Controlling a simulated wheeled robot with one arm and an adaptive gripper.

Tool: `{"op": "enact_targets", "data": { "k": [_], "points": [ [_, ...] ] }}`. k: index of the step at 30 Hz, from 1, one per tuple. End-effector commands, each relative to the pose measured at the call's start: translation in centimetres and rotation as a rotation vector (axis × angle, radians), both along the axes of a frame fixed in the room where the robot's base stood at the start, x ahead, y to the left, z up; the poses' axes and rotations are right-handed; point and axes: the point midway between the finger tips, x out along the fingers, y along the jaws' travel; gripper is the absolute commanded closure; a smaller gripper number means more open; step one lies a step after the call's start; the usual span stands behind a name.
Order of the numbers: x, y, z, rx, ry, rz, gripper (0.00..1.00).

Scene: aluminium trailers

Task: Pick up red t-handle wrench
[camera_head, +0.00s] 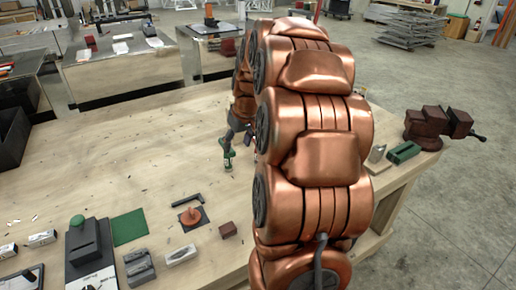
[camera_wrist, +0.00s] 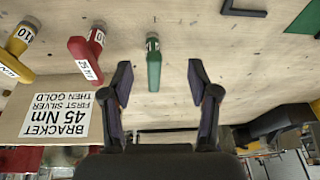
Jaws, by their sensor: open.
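The red t-handle wrench (camera_wrist: 85,58) shows in the wrist view, left of my gripper, with a white label on its red body. My gripper (camera_wrist: 159,72) is open and empty, its two dark fingers spread apart. A green t-handle wrench (camera_wrist: 153,62) appears in the gap between the fingertips, apart from both. A yellow one (camera_wrist: 19,48) is at the far left. In the head view the green wrench (camera_head: 227,152) shows beside my arm. The red wrench is not visible there, and my arm hides most of the gripper.
A white label plate (camera_wrist: 57,112) reading "BRACKET" and "45 Nm" is near the left finger. The wooden bench (camera_head: 130,150) has a clear middle. A vise (camera_head: 430,124) stands at its right edge.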

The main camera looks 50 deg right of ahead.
Motion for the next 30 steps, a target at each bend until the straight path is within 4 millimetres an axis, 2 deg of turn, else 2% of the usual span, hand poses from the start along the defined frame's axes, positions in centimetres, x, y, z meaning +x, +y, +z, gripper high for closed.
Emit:
{"op": "enact_targets", "data": {
  "k": [1,3,6,9,14,26,30],
  "points": [
    [0.2,-2.7,0.0,-0.012,-0.017,-0.026,0.4],
    [0.2,-5.6,-0.2,-0.027,-0.035,-0.047,0.4],
    [0.1,-9.0,-0.1,-0.051,-0.059,-0.071,0.4],
    [-0.1,-10.9,-0.3,-0.064,-0.07,-0.087,0.4],
    [0.1,-12.0,-1.0,-0.071,-0.076,-0.092,0.4],
    [1.3,-12.0,-3.6,-0.072,-0.075,-0.091,0.4],
    [1.9,-11.8,-5.2,-0.068,-0.07,-0.09,0.4]
  ]
}}
